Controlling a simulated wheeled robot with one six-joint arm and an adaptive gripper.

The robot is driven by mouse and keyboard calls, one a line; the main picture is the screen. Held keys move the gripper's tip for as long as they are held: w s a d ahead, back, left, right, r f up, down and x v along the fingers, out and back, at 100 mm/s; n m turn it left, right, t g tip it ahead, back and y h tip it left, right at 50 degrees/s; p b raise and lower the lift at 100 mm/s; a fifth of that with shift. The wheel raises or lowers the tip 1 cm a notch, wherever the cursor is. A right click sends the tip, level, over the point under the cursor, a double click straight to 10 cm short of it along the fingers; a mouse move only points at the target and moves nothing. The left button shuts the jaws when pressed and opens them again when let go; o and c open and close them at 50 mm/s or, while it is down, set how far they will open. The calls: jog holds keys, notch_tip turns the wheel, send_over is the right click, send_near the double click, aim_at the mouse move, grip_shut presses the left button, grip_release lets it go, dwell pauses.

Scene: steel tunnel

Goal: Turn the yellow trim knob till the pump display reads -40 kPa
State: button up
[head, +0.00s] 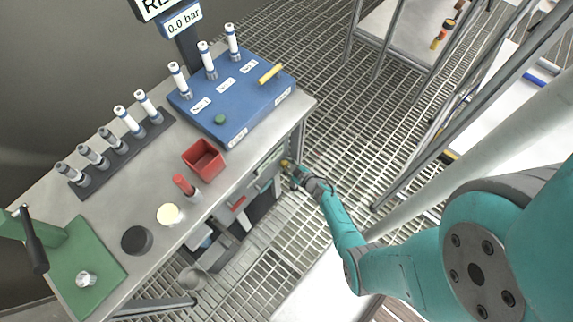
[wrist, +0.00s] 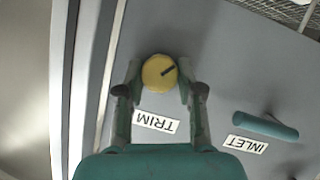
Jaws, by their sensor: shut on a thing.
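The yellow trim knob (wrist: 157,75) is round with a dark pointer mark. It sits on a grey panel (wrist: 228,75) above a label reading TRIM (wrist: 155,122), which appears upside down in the wrist view. My gripper (wrist: 159,82) is shut on the knob, with one finger on each side of it. The mark points to the upper right in the wrist view. In the head view my gripper (head: 288,166) is at the panel below the bench's front edge, and the knob is small there. The only display I can read shows 0.0 bar (head: 182,23); I see no kPa reading.
A teal handle (wrist: 265,127) labelled INLET is right of the knob in the wrist view. The bench (head: 225,185) carries a blue block (head: 240,100) with white-capped vials, a red bin (head: 203,160), a red-topped bottle (head: 184,187) and a green press (head: 85,262). Grated floor lies around.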

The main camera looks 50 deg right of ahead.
jog(key=shift+a+n+h, duration=0.1)
jog(key=shift+n+h, duration=0.6)
jog(key=shift+n, duration=0.3)
jog(key=o, duration=1.2)
jog(key=shift+c, duration=0.2)
jog(key=shift+s, duration=0.15)
jog(key=v, duration=1.1)
jog(key=shift+s, duration=0.35)
jog(key=shift+a, duration=0.15)
